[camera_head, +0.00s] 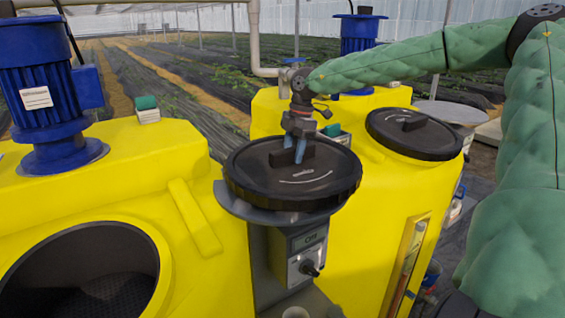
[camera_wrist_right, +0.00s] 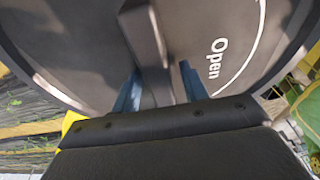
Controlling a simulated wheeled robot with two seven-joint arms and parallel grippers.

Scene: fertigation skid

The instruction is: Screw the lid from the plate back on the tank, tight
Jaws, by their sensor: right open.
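The loose black lid (camera_head: 254,185) lies flat on the grey round plate (camera_head: 228,205) between the two yellow tanks. It has a raised bar handle (camera_head: 313,157) across its top and a white curved mark. My right gripper (camera_head: 294,153) is over the lid with its fingers at the handle. In the right wrist view, the blue fingers (camera_wrist_right: 158,88) are open, one on each side of the handle (camera_wrist_right: 146,40), and the word "Open" shows on the lid (camera_wrist_right: 200,25). The near left tank (camera_head: 195,150) has an uncovered dark round opening (camera_head: 80,270). My left gripper is not in view.
A control box (camera_head: 305,250) with a knob stands under the plate. A second yellow tank (camera_head: 350,225) at the right carries its own black lid (camera_head: 413,132). Blue motors (camera_head: 45,100) stand on the tanks, and a pipe (camera_head: 254,40) rises behind.

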